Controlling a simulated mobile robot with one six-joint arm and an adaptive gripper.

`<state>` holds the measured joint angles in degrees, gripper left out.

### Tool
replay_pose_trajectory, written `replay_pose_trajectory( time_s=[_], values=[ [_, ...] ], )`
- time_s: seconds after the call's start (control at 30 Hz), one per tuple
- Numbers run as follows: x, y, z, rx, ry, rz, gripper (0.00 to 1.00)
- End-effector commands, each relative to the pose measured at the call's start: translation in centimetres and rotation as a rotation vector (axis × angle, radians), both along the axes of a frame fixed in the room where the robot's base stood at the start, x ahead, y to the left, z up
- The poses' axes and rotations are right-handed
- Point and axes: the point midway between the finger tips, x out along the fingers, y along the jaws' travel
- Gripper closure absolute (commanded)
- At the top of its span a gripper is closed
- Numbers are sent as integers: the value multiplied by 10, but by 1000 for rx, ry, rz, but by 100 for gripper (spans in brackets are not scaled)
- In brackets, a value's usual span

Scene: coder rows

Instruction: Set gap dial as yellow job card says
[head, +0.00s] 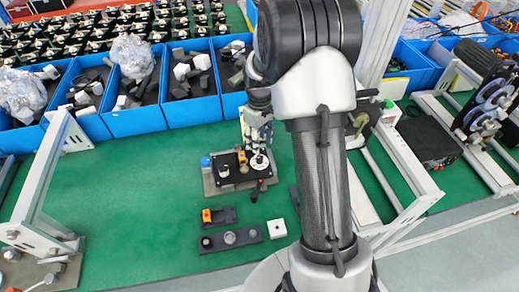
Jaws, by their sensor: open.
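A small black fixture (232,178) on a grey base plate stands on the green mat. On its right side is a round white disc (259,163), which may be the gap dial; its markings are too small to read. My gripper (259,147) points down just above the disc; it is open, and I cannot tell whether it touches the disc. A pale yellowish upright piece (244,125) shows partly behind my gripper. I cannot tell whether it is the yellow job card, and no writing on it is readable.
The fixture also bears a blue knob (206,162) and an orange block (241,157). In front lie a black piece with an orange part (218,216), a dark bar with round knobs (231,238) and a white block (277,229). Blue bins (136,121) line the back.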

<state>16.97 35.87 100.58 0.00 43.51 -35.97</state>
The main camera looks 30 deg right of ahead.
Motion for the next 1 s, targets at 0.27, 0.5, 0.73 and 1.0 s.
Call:
replay_pose_trajectory(
  time_s=[0.27, 0.5, 0.73, 1.0],
  values=[
    [0, 0, 35, 0, -1, 0, 60],
    [0, 0, 38, 0, 1, 0, 60],
    [0, 0, 37, 0, 0, 0, 60],
    [-8, 12, 65, -7, -28, -16, 60]
  ],
)
